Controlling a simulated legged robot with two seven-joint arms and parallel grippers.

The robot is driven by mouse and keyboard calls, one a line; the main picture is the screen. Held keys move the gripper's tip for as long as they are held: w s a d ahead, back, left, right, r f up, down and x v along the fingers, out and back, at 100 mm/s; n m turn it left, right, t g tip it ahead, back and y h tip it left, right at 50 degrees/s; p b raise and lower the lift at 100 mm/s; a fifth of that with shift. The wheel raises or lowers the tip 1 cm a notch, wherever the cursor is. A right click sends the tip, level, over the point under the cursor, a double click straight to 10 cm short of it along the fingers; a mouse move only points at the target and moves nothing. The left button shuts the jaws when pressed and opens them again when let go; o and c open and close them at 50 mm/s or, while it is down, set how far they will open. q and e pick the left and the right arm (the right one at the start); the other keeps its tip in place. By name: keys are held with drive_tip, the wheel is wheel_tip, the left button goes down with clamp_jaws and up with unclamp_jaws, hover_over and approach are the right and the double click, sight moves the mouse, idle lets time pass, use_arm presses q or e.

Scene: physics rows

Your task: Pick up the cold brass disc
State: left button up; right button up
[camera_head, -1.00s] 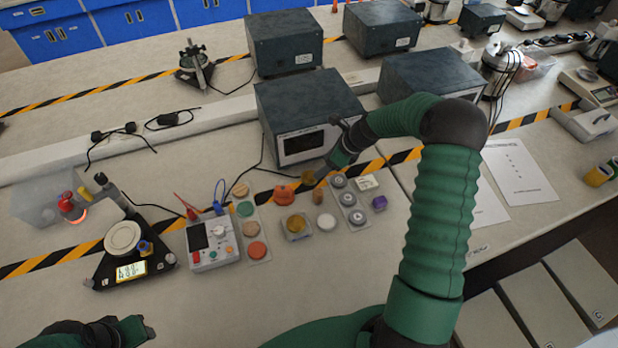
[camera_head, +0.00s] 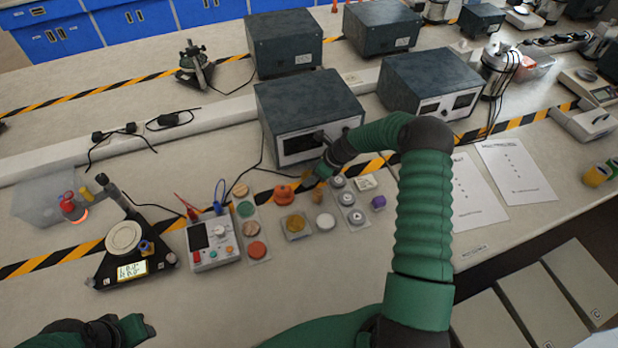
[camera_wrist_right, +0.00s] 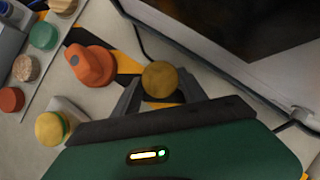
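A round brass-coloured disc (camera_wrist_right: 160,78) shows between the fingertips of my right gripper (camera_wrist_right: 160,88) in the right wrist view. The fingers stand apart, one on each side of it; I cannot tell whether they touch it. In the head view the right gripper (camera_head: 318,174) is by the same disc (camera_head: 308,182), in front of the grey instrument box. A second brass disc (camera_head: 295,224) lies on a small square pad nearer me, also in the wrist view (camera_wrist_right: 50,128). Nothing visible marks either as cold. My left gripper (camera_head: 138,327) is low at the left; its fingers are unclear.
An orange knob-like piece (camera_head: 283,194) stands left of the right gripper. Strips of coloured discs (camera_head: 246,208) and grey weights (camera_head: 347,199) flank the area. A meter (camera_head: 212,241) and a scale (camera_head: 123,238) stand at left.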

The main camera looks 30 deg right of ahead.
clamp_jaws()
